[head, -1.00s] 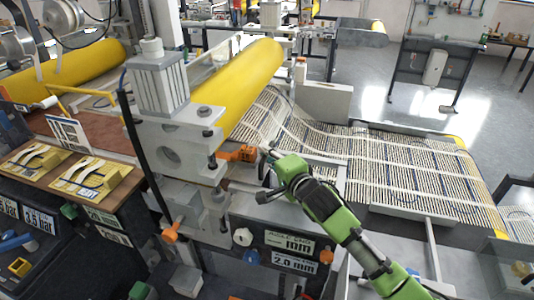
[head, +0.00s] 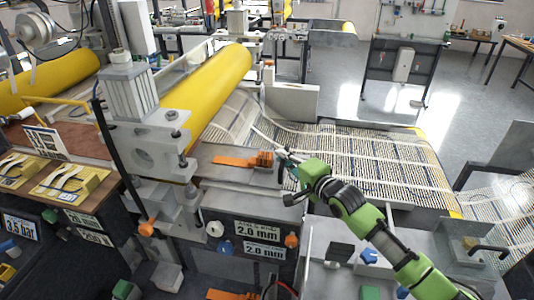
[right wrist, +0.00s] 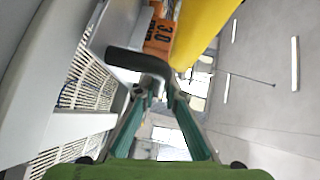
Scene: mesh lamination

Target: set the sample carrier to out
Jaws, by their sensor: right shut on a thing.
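The sample carrier (head: 215,172) is a flat grey plate beside the yellow roller, on the machine's front right side. An orange stepped piece (head: 243,160) lies on it. My right gripper (head: 285,172) is at the plate's right end. In the right wrist view my gripper (right wrist: 158,88) is shut on a black bent handle (right wrist: 140,60). An orange block marked 3.0 (right wrist: 160,35) shows just beyond the handle. The exact contact of the fingertips is partly hidden. My left gripper is not in view.
The yellow roller (head: 205,95) stands behind the carrier. A striped mesh web (head: 365,155) runs away to the right. Sign plates (head: 258,231) and an orange knob (head: 291,240) are on the machine front below. A workbench with yellow samples (head: 75,185) stands at left.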

